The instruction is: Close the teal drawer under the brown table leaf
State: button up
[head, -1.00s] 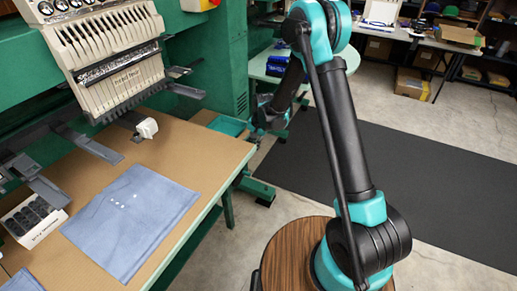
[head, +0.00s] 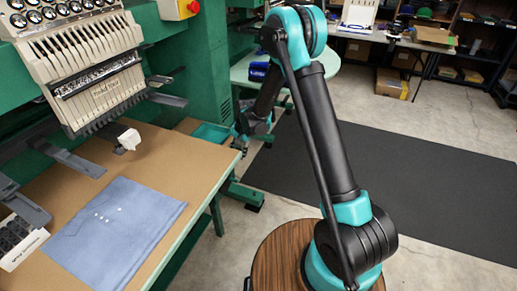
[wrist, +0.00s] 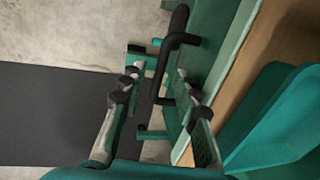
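The teal drawer (head: 212,132) shows in the head view as a shallow open box near the far right corner of the brown table leaf (head: 165,150). In the wrist view a teal open-topped box (wrist: 268,120), seemingly this drawer, fills the right side beside a tan board edge. My gripper (head: 246,132) is just right of the drawer and the leaf's corner, partly hidden by its own links. In the wrist view my gripper (wrist: 156,84) has its two fingers spread apart. A black bent bar (wrist: 170,50) shows beyond and between them; contact cannot be told.
A blue cloth (head: 115,225) lies on the leaf under the embroidery machine head (head: 95,80). A green-framed leg stands below the leaf's corner. A pale table (head: 285,75) with blue items stands behind my arm. Dark matting (head: 400,175) and bare floor lie open to the right.

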jog(key=s+d+r, duration=0.1)
jog(key=d+r, duration=0.2)
jog(key=r, duration=0.6)
jog(key=s+d+r, duration=0.1)
jog(key=d+r, duration=0.2)
jog(key=r, duration=0.5)
jog(key=s+d+m+t, duration=0.1)
jog(key=s+d+m, duration=0.7)
jog(key=s+d, duration=0.4)
jog(key=shift+d+f+t, duration=0.2)
jog(key=shift+d+t, duration=0.2)
jog(key=shift+d, duration=1.35)
jog(key=shift+c, duration=0.4)
